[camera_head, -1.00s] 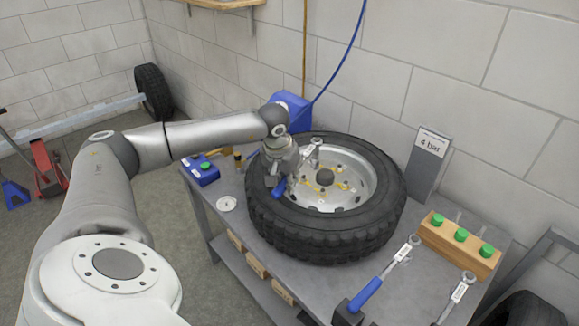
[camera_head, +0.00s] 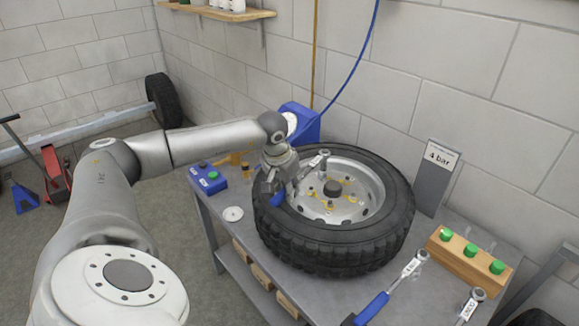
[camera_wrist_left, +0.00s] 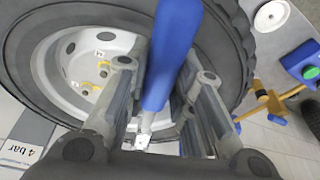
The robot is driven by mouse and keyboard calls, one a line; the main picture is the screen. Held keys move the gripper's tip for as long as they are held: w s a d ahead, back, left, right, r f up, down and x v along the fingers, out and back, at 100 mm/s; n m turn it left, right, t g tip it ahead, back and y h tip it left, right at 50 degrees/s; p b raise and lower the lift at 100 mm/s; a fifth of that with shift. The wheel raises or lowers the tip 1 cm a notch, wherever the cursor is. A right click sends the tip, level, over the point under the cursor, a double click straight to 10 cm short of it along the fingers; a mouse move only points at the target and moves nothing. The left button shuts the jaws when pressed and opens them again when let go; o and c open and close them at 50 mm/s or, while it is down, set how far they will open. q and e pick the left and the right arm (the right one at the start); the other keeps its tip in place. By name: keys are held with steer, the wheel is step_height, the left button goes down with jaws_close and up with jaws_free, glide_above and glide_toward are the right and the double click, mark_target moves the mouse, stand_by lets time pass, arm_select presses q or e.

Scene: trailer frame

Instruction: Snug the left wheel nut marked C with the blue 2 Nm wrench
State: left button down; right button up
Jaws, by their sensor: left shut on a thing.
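The wheel (camera_head: 385,235), a black tyre on a pale rim with yellow marks and several nuts, lies flat on the bench. My left gripper (camera_head: 281,184) is above its left side, shut on a blue-handled wrench (camera_head: 277,200). The wrench's metal head (camera_head: 318,158) points up and right, over the far part of the rim. In the left wrist view the blue handle (camera_wrist_left: 172,50) runs between the fingers (camera_wrist_left: 160,95). Small white tags (camera_wrist_left: 99,52) sit by the nuts; I cannot read which is C, nor any torque value on the held wrench. My right gripper is out of view.
A second blue-handled wrench (camera_head: 372,308) and another wrench (camera_head: 472,301) lie at the front right, near a wooden block (camera_head: 468,262) with green knobs. A "4 bar" sign (camera_head: 437,175) stands behind. A blue box (camera_head: 208,178) and white disc (camera_head: 233,214) lie left of the tyre.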

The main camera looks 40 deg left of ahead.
arm_select(q)
steer(key=shift+s+a+m, duration=0.15)
steer(key=shift+a+m, duration=0.45)
steer(key=shift+a, duration=0.4)
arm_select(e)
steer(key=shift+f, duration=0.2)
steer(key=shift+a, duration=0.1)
